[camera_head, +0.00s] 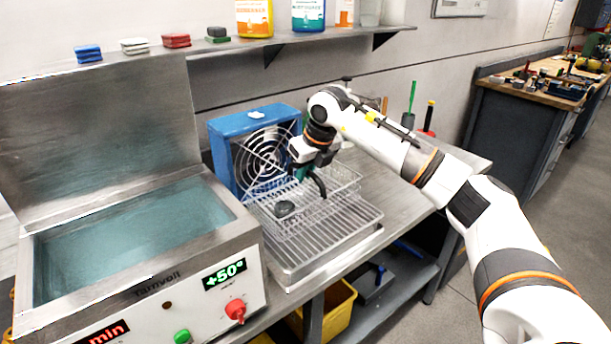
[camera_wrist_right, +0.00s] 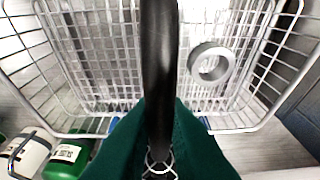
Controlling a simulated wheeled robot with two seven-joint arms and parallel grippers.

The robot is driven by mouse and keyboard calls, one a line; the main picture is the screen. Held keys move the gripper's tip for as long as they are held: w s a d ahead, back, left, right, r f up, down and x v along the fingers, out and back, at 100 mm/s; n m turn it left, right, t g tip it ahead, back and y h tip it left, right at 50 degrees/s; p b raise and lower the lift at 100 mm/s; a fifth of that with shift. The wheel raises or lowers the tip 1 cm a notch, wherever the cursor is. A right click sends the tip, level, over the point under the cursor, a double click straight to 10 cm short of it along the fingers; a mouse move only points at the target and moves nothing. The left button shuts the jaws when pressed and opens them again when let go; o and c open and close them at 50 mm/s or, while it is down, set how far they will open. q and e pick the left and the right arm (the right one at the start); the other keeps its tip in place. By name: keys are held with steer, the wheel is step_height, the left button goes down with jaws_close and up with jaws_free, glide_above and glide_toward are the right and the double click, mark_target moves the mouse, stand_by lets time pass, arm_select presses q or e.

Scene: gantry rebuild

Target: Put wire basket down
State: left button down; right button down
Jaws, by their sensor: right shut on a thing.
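The wire basket (camera_head: 345,173) is at or just above the slatted rack tray (camera_head: 330,232) on the bench, in front of the blue fan. In the right wrist view the basket (camera_wrist_right: 95,128) fills the picture, with a grey ring-shaped part (camera_wrist_right: 210,64) inside it. My right gripper (camera_head: 312,186) is over the basket, shut on its dark handle (camera_wrist_right: 159,60), which runs up the middle of the wrist view. Whether the basket's bottom touches the rack cannot be told. My left gripper is not in view.
A blue box fan (camera_head: 228,135) stands right behind the rack. A steel tank of liquid (camera_head: 130,240) with an open lid is at the left. A shelf with bottles (camera_head: 254,18) hangs above. Bare bench top (camera_head: 440,165) lies right of the rack.

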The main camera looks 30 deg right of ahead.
steer(key=shift+s+f, duration=0.1)
steer(key=shift+f, duration=0.7)
steer(key=c, duration=1.4)
jaws_free()
steer(key=shift+c, duration=0.2)
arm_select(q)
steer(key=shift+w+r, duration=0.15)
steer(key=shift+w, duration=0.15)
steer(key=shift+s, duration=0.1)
arm_select(e)
steer(key=shift+r, duration=0.1)
steer(key=shift+s+r, duration=0.1)
steer(key=shift+r, duration=0.2)
steer(key=b+v, duration=0.1)
steer(key=v, duration=1)
steer(key=shift+s+r, duration=0.1)
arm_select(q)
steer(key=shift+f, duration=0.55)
